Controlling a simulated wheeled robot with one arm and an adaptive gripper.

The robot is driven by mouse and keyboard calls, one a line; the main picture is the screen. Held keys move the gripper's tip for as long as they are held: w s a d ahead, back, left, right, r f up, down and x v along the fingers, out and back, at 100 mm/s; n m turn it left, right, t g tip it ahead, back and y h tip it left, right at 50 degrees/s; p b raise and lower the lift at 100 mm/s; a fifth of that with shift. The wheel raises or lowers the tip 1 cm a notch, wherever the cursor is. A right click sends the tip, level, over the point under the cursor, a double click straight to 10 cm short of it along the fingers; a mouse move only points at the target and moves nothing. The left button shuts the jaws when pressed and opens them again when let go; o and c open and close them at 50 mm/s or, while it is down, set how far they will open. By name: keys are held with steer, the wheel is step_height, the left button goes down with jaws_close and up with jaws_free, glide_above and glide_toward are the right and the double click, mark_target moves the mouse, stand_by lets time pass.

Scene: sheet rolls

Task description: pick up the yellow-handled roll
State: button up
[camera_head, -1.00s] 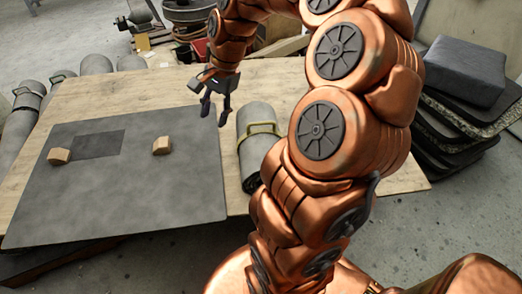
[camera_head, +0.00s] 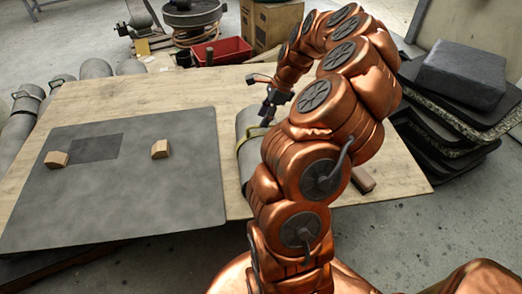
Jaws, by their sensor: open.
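The grey roll with the yellow handle (camera_head: 246,138) lies on the wooden table, just right of the flat dark sheet. My arm hides its right and near parts. Part of its yellow strap-like handle shows on top. My gripper (camera_head: 265,115) is above the far part of the roll, with its dark fingers pointing down. The fingers are open. Whether they touch the handle cannot be told from this view.
A dark flat sheet (camera_head: 110,195) with two wooden blocks (camera_head: 160,149) covers the table's left. Grey rolls (camera_head: 97,68) lie beyond the table's left edge. Stacked dark slabs (camera_head: 455,130) stand at right. A red bin (camera_head: 222,50) sits behind the bare wooden tabletop (camera_head: 185,88).

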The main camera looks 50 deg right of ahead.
steer(key=shift+d+p+x, duration=0.2)
steer(key=shift+p+x, duration=0.25)
steer(key=shift+x, duration=1.85)
steer(key=shift+s+f, duration=0.15)
jaws_close()
